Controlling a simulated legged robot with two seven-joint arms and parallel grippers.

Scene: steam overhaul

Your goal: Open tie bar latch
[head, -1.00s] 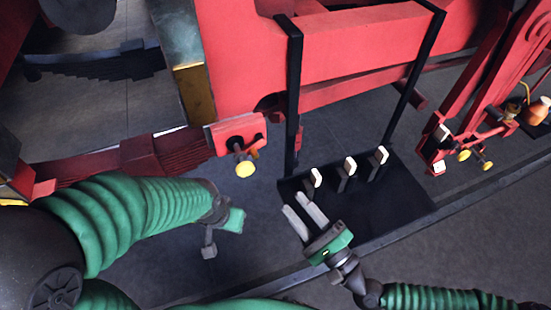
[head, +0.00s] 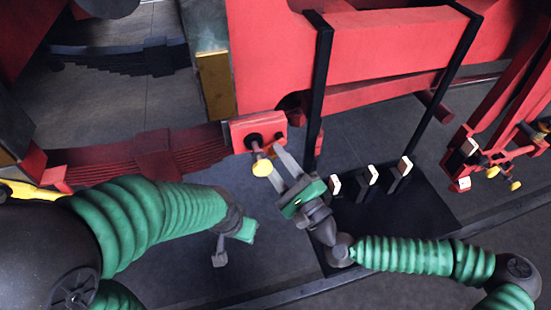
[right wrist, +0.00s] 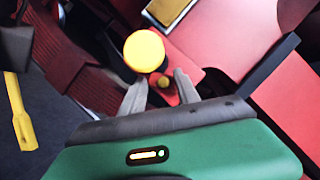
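A red latch block (head: 240,134) with a dark pin and a yellow knob (head: 262,168) sits at the right end of the dark red leaf spring. My right gripper (head: 273,166) is open, with its two grey fingers close to the knob. In the right wrist view, the large yellow knob (right wrist: 144,51) is just beyond the parted fingers (right wrist: 159,84), nearer the left one. I cannot tell whether a finger touches either knob. My left gripper (head: 222,248) hangs lower left of the latch; its opening is unclear.
A black frame post (head: 320,90) stands just right of the latch. A dark platform (head: 415,220) with several white-tipped levers (head: 371,174) lies to the right. Another red linkage with yellow knobs (head: 493,172) is at far right. A yellow handle (right wrist: 18,112) shows in the right wrist view.

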